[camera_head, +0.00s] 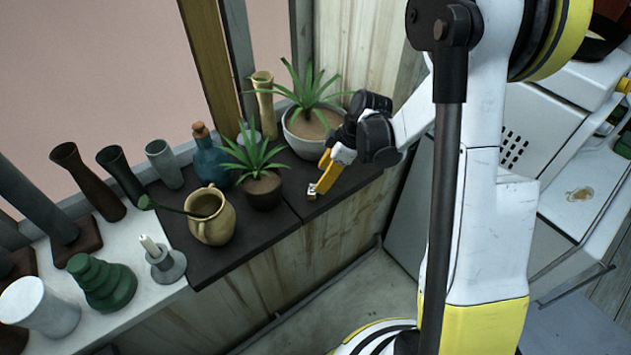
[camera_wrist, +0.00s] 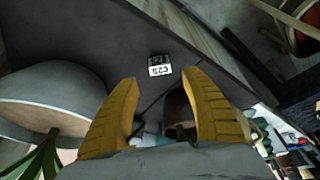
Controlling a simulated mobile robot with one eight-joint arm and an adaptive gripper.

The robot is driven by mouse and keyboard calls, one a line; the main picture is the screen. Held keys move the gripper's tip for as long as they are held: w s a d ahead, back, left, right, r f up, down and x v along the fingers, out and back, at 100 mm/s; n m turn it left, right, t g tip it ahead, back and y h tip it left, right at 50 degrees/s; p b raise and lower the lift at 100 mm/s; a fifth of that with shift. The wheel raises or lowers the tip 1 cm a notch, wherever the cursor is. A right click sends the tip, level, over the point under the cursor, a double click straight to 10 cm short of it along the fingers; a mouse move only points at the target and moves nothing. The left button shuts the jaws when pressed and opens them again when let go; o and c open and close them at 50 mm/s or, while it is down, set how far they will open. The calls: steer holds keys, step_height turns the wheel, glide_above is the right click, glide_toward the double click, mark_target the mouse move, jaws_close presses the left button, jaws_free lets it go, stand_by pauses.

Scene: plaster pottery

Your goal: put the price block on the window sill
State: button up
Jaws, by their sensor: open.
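The price block (camera_head: 312,191) is a small white-and-dark block with printed characters. It rests on the dark window sill (camera_head: 345,188) near the front edge, and it also shows in the wrist view (camera_wrist: 159,66) on the bare dark surface. My gripper (camera_head: 322,176) is just above and beside the block in the head view. In the wrist view its two yellow fingers (camera_wrist: 160,78) are spread apart, with the block showing just beyond the gap between their tips. Nothing is held. Whether a finger touches the block cannot be told.
A potted plant in a white bowl (camera_head: 306,139) stands close behind my gripper. A smaller dark-potted plant (camera_head: 262,193), a tan jug (camera_head: 211,226) and a blue bottle (camera_head: 209,162) stand to the left. Bare sill lies around the block, with its front edge close by.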

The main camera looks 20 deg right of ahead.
steer(key=s+a+r+m+t+h+p, duration=0.1)
steer(key=s+r+m, duration=0.25)
steer(key=r, duration=0.45)
steer(key=s+r+m+t+h, duration=0.15)
steer(key=s+r, duration=0.25)
steer(key=r, duration=0.5)
steer(key=s+r+m+t, duration=0.1)
steer(key=s+r+m, duration=0.1)
steer(key=s, duration=0.3)
steer(key=s+a+r+m+t+h, duration=0.1)
steer(key=s+r+m, duration=0.1)
steer(key=s+m, duration=0.3)
steer(key=shift+s+a+r+m+t, duration=0.3)
steer(key=shift+s+r+t, duration=0.05)
steer(key=shift+s+r, duration=0.05)
steer(key=shift+h, duration=0.25)
